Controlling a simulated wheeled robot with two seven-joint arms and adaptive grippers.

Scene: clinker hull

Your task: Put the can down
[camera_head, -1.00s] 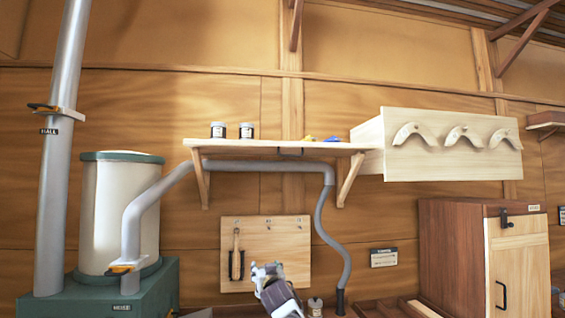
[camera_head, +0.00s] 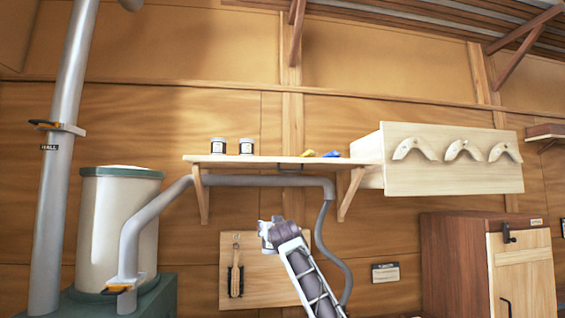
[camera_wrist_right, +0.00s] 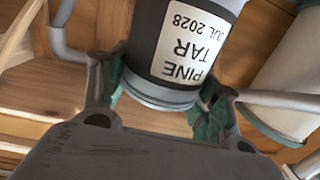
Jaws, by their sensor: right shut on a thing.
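A dark can with a white "PINE TAR, JUL 2028" label (camera_wrist_right: 185,50) fills the upper middle of the right wrist view, tilted in the picture. My right gripper (camera_wrist_right: 163,88) is shut on it, with green finger pads on both sides near one end. In the head view my right gripper (camera_head: 268,232) is in front of the wall, below the shelf (camera_head: 275,160). The can is small and hard to make out there. My left gripper is not in view.
Blue and yellow items (camera_head: 331,154) lie farther right. A grey pipe (camera_head: 290,181) runs under the shelf. A wooden tool board (camera_head: 262,285) hangs lower. The shelf's middle looks clear.

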